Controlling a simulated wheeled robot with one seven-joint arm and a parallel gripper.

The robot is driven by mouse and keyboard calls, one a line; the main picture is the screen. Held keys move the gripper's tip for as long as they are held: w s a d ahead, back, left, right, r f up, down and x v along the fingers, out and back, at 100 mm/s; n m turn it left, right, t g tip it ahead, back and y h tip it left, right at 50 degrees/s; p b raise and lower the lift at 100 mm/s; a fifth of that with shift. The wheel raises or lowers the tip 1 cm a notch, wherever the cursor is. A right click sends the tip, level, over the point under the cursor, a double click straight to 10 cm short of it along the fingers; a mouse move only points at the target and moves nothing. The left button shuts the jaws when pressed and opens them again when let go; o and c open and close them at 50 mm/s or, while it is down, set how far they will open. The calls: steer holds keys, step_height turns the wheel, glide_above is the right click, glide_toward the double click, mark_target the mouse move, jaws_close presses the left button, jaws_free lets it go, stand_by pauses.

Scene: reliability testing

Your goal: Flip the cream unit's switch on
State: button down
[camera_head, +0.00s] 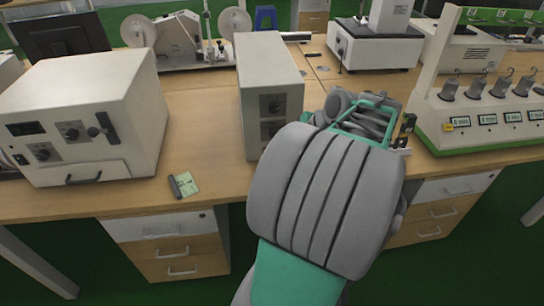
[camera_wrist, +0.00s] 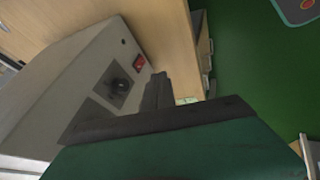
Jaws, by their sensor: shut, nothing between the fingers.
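The squat narrow cream-grey unit (camera_head: 270,85) stands on the desk in the middle of the head view; part of its front is hidden behind my arm. In the wrist view a unit's front face (camera_wrist: 85,85) fills the left, with a black knob (camera_wrist: 119,87) and a small red switch (camera_wrist: 139,62) near its edge. I cannot tell the switch's position. My gripper (camera_wrist: 160,82) is shut and empty, its dark fingers just below the switch in the picture. I cannot tell whether they touch the face. In the head view my arm hides the fingertips.
A wider cream box (camera_head: 85,115) with knobs stands on the left of the desk. A note (camera_head: 188,185) lies near the front edge. A rack with several hooks and displays (camera_head: 490,115) is at the right. Bare desk (camera_head: 205,130) lies between the two boxes.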

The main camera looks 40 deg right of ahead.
steer(key=x, duration=1)
steer(key=shift+w+a+f+b, duration=0.1)
steer(key=shift+f+b, duration=0.05)
steer(key=shift+b, duration=0.25)
steer(key=shift+w+d+f, duration=0.1)
steer(key=shift+w+d, duration=0.8)
steer(key=shift+w, duration=0.25)
steer(key=shift+w+d, duration=0.3)
steer(key=shift+w, duration=0.15)
steer(key=shift+f, duration=0.1)
steer(key=shift+d+f+b, duration=0.1)
steer(key=shift+f+b, duration=0.15)
steer(key=shift+b, duration=0.3)
steer(key=shift+r, duration=0.15)
steer(key=shift+w+r+p, duration=0.1)
steer(key=shift+r+p, duration=0.2)
steer(key=shift+r, duration=0.7)
